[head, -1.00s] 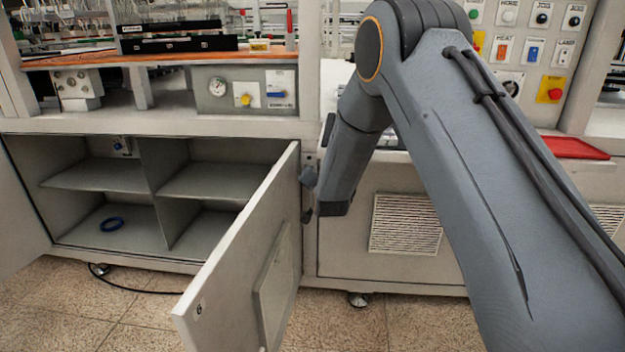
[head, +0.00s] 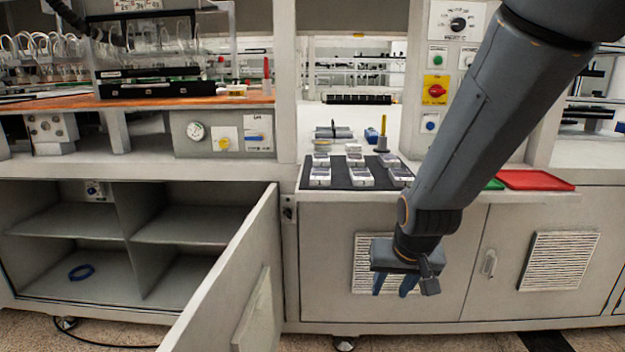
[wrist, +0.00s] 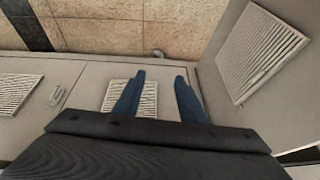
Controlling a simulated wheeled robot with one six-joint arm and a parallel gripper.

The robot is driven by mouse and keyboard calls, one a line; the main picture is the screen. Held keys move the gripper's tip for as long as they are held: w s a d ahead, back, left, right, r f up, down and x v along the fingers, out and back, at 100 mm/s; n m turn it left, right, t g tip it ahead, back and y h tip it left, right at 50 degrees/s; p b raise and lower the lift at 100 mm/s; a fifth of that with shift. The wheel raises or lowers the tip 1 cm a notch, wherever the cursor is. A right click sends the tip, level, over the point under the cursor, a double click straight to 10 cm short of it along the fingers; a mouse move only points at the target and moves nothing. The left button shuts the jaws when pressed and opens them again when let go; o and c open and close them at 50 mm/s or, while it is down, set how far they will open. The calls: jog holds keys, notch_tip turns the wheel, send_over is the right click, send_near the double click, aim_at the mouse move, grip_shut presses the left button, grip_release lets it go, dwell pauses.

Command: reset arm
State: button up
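My gripper (head: 396,285) hangs below my grey arm in the head view, in front of the closed lower cabinet panel with a louvred vent. Its two blue fingers point down. In the wrist view the fingers of my gripper (wrist: 158,95) stand apart with nothing between them, so it is open and empty. The vent (wrist: 128,96) shows beyond the fingertips in the wrist view.
An open cabinet door (head: 225,285) juts forward left of my gripper. Above, a dark mat (head: 340,184) carries several small boxes; a red tray (head: 537,180) lies to the right.

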jog(key=s+d+n+g, duration=0.1)
jog(key=s+d+g, duration=0.15)
jog(key=s, duration=0.75)
jog(key=s+r+g+p, duration=0.2)
jog(key=s+r+p, duration=0.6)
jog(key=r+p, duration=0.1)
jog(key=shift+p, duration=0.3)
jog(key=shift+f, duration=0.1)
jog(key=shift+c, duration=0.9)
jog(key=shift+a, duration=0.15)
